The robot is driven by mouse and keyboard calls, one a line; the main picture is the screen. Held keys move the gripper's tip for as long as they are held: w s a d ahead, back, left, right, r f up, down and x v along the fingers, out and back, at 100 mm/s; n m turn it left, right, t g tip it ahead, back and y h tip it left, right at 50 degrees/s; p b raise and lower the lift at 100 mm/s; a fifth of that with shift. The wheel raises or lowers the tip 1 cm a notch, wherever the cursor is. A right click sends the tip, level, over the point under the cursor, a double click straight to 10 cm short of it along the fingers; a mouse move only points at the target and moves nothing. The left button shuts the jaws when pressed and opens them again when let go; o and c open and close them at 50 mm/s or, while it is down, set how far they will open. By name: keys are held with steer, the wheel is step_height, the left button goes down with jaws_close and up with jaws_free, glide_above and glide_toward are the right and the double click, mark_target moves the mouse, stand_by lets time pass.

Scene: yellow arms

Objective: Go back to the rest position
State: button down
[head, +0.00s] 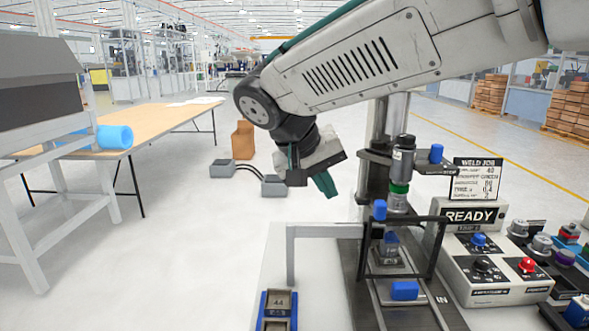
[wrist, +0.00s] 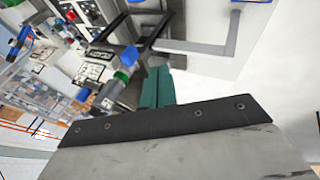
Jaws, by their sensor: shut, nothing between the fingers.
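My gripper (head: 325,184) hangs from my arm near the middle of the head view, with green fingers closed together and nothing between them. In the wrist view the green fingers (wrist: 157,87) are also together and empty. The gripper is in the air to the left of the welding station (head: 398,180) and appears apart from it. My arm reaches in from the upper right of the head view.
A control box (head: 492,270) with a READY sign stands at the right. A grey bracket (head: 291,262) and a blue-sided holder (head: 277,309) are below the gripper. A wooden table (head: 160,122) with a blue roll (head: 114,137) is at left. Open floor lies between.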

steer(key=s+d+f+g+y, duration=0.1)
steer(key=s+d+f, duration=0.3)
steer(key=s+d, duration=0.4)
steer(key=s+d+f+g+y, duration=0.1)
steer(key=s+d+f+y, duration=0.3)
steer(key=s+d, duration=0.5)
steer(key=s, duration=0.7)
steer(key=shift+s+d+y, duration=0.15)
steer(key=shift+s+y, duration=0.05)
steer(key=shift+y, duration=0.1)
